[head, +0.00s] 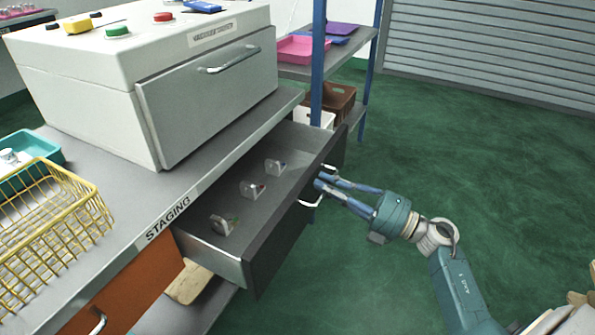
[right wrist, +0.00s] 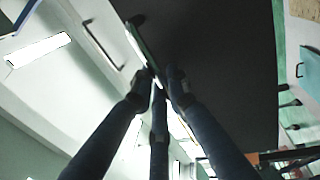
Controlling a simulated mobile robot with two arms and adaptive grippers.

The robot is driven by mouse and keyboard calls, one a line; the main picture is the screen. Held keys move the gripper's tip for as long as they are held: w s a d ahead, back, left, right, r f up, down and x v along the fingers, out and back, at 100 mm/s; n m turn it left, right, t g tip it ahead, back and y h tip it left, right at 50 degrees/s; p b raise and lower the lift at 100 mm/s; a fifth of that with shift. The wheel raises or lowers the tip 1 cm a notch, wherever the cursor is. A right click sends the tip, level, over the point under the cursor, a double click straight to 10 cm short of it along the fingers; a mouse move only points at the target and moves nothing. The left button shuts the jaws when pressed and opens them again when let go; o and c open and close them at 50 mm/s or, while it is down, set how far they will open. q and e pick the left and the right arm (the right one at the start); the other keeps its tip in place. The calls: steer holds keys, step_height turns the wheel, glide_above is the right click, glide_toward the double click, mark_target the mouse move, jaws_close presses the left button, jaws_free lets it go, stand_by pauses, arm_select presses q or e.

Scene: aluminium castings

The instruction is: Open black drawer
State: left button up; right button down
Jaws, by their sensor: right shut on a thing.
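The black drawer (head: 290,218) under the staging bench stands pulled out, its dark front panel facing right. Its pale bar handle (head: 308,203) shows at both sides of my right gripper (head: 322,180). My right gripper's fingers are closed on the handle, with the arm reaching in from the lower right. In the right wrist view the fingers (right wrist: 160,80) meet at the handle against the dark drawer front (right wrist: 215,60). Several small metal castings (head: 253,189) lie in a row inside the drawer. My left gripper is not in view.
A grey cabinet (head: 210,85) and a yellow wire basket (head: 50,215) stand on the bench top. An orange drawer (head: 130,290) is beside the black one. A blue-post shelf (head: 318,60) stands behind. The green floor (head: 460,150) at right is clear.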

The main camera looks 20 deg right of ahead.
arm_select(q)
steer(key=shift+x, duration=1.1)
arm_select(e)
steer(key=r+v, duration=0.3)
steer(key=v, duration=1.2)
steer(key=shift+s+d+f, duration=0.25)
steer(key=shift+s+d, duration=0.1)
steer(key=shift+s, duration=0.2)
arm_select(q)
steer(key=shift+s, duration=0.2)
arm_select(e)
steer(key=c, duration=1.9)
jaws_free()
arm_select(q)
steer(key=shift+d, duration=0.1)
arm_select(e)
steer(key=shift+o, duration=0.4)
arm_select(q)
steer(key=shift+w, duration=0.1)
arm_select(e)
steer(key=shift+r, duration=0.1)
steer(key=v, duration=1.2)
